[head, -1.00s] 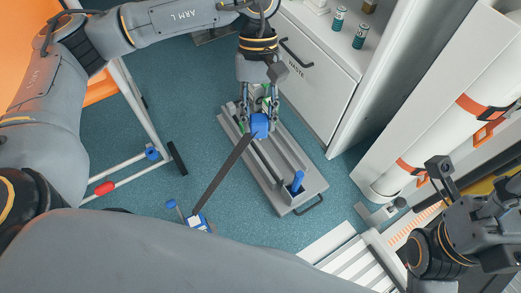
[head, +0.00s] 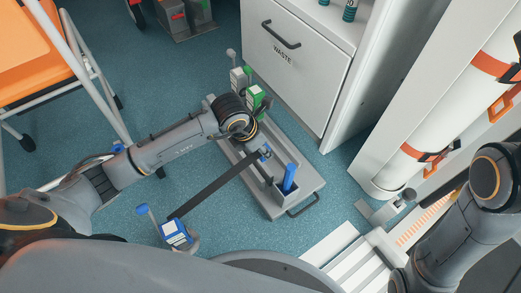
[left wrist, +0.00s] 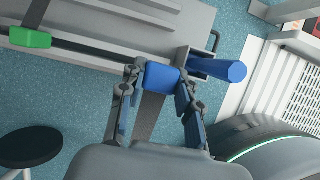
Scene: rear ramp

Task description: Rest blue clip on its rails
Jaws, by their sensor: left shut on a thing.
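The blue clip (left wrist: 161,77) is gripped between the fingertips of my left gripper (left wrist: 160,88), over the edge of the grey railed plate (left wrist: 110,50). In the head view my left wrist covers most of this gripper, and only a bit of the blue clip (head: 265,151) shows. A dark strap (head: 215,183) runs from it to a blue-and-white buckle (head: 177,234) on the floor. The blue post (head: 289,178) stands in a box on the plate (head: 300,199), just right of the clip. I cannot tell whether the clip touches the rails. My right gripper is out of frame.
A green clip (left wrist: 30,38) lies on the rails at the left, in the wrist view. Green and white buckles (head: 254,97) stand at the plate's far end. The waste cabinet (head: 293,60) stands close behind. Teal floor (head: 150,100) is open at left.

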